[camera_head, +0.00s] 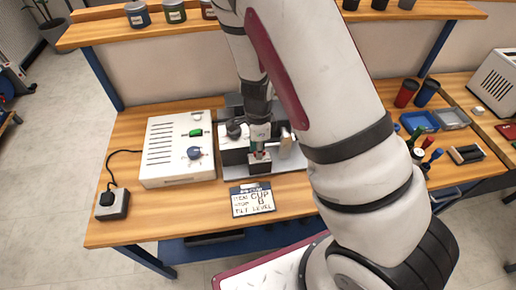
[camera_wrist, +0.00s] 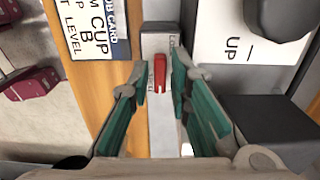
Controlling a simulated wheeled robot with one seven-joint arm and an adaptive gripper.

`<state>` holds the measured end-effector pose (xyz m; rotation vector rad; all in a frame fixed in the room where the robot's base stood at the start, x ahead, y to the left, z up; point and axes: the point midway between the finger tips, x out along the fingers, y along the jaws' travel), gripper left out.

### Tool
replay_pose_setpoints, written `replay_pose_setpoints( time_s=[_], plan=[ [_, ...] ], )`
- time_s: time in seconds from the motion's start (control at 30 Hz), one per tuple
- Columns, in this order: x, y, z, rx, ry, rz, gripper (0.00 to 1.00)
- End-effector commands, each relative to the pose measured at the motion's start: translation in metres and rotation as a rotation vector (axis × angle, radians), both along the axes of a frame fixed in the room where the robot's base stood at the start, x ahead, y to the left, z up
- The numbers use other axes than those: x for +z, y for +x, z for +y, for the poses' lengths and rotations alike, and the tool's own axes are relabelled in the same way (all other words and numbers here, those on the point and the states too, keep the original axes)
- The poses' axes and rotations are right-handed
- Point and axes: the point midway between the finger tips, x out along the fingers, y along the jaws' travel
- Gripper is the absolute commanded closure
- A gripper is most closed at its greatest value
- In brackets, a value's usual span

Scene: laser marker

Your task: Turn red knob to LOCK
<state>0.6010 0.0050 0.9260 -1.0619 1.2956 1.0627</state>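The red knob (camera_wrist: 160,74) is a narrow red bar on a pale grey plate (camera_wrist: 155,42). Its long side runs up and down in the wrist view. Partly covered lettering stands beside it, starting "LO" near its upper end, with small letters at its lower left. My gripper (camera_wrist: 161,66) has two green-padded fingers spread apart, one on each side of the knob, with gaps between. I cannot tell whether the tips reach down to the knob's height. In the head view my gripper (camera_head: 259,143) points down over the small block where a bit of red (camera_head: 258,156) shows.
A white box (camera_head: 165,165) with a green switch and a blue knob stands left of the gripper. A job card (camera_head: 252,199) lies in front. A dark round part (camera_wrist: 280,15) and a dark block (camera_wrist: 265,130) are close on the right in the wrist view.

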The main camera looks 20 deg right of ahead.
Motion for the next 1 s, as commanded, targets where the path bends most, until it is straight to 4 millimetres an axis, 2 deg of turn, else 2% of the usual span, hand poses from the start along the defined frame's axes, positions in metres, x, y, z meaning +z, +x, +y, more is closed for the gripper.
replay_pose_setpoints(
  time_s=[0.27,0.3,0.37,0.4,0.77,1.0],
  plan=[
    [-0.0021,-0.0001,0.0001,0.001,0.0,0.0,0.82],
    [-0.0021,-0.0001,0.0001,0.001,0.0,0.0,0.84],
    [-0.002,-0.0001,0.0001,0.001,0.0,0.0,0.98],
    [-0.002,-0.0001,0.0001,0.001,0.0,0.0,1.0],
    [-0.0017,-0.0004,0.0,0.022,0.0,0.001,1.0],
    [-0.0012,-0.0009,-0.0001,0.133,0.001,0.001,1.0]
  ],
)
